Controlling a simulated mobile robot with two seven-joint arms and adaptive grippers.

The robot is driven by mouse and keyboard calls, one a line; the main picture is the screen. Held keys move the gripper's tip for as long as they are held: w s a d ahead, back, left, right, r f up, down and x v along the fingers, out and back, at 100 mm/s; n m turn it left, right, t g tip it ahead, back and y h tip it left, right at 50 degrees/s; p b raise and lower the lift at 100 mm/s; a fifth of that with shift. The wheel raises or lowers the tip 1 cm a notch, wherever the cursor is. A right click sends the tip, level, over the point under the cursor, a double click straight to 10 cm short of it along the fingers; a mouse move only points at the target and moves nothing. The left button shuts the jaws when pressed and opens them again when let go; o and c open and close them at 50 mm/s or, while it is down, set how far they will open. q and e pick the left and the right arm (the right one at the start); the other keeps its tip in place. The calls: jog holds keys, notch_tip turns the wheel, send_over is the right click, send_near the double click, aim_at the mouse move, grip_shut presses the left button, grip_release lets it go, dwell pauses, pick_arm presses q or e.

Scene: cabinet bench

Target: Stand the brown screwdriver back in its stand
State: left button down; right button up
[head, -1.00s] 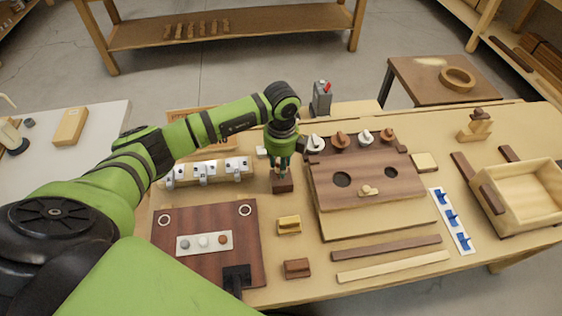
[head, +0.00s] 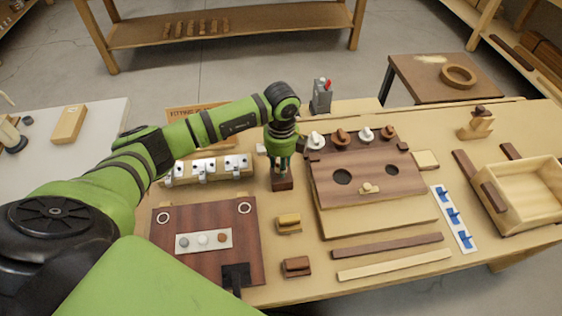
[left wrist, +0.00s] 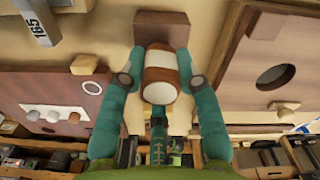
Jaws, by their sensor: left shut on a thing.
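My left gripper (head: 281,162) points down over a small dark brown block (head: 282,184), which looks like the stand. In the left wrist view, the teal fingers of my gripper (left wrist: 161,80) are shut on the screwdriver's handle (left wrist: 159,88), which is brown with a white band. The brown block (left wrist: 161,20) shows just beyond the handle in that view. The screwdriver's shaft and tip are hidden, so I cannot tell whether it is in the block. My right gripper is not in view.
A wooden box with round holes (head: 365,182) stands close right of the gripper. A rack with white hooks (head: 210,170) is to its left, and a dark board (head: 205,265) is at the front left.

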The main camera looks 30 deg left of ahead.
pick_arm(q)
jog(key=shift+f, duration=0.25)
jog(key=shift+c, duration=1.9)
grip_release()
jog(key=shift+r+p, duration=2.9)
jog(key=shift+r, duration=0.9)
